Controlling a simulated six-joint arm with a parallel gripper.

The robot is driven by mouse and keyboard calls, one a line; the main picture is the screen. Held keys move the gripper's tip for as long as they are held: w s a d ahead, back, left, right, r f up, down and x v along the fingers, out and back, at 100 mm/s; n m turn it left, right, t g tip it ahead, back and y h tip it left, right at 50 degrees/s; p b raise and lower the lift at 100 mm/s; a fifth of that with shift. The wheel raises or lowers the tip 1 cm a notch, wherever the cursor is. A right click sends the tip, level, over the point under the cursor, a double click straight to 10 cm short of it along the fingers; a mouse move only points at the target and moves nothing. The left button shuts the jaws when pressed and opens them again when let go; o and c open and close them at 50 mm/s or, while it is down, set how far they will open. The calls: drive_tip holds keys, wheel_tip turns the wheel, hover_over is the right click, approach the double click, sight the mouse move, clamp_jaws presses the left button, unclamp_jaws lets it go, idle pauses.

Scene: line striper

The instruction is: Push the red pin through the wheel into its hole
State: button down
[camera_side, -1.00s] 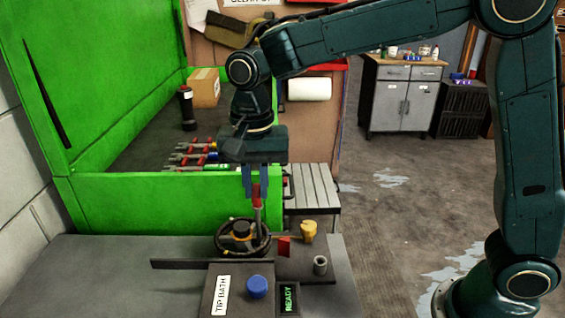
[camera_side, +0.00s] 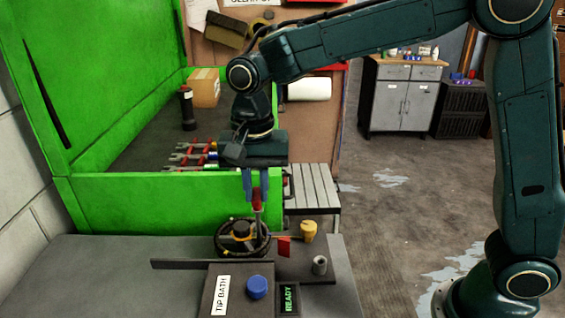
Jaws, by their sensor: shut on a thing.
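The red pin (camera_side: 257,200) is upright in my gripper (camera_side: 256,190), which is shut on its red upper part. The pin's grey shank runs down to the right side of the black wheel (camera_side: 231,252). Whether its tip is inside the wheel or in the hole I cannot tell; the hole is hidden. The wheel lies on the grey bench around a yellow-brown and black hub (camera_side: 241,231).
In front are a blue button (camera_side: 257,287), a TIP BATH label (camera_side: 221,296) and a READY display (camera_side: 289,299). A green-walled machine (camera_side: 180,205) rises behind.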

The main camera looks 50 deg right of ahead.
drive_tip(key=shift+f, duration=1.7)
idle(1.3)
drive_tip(key=c, duration=1)
unclamp_jaws()
drive_tip(key=shift+r, duration=0.15)
drive_tip(key=shift+r, duration=3.4)
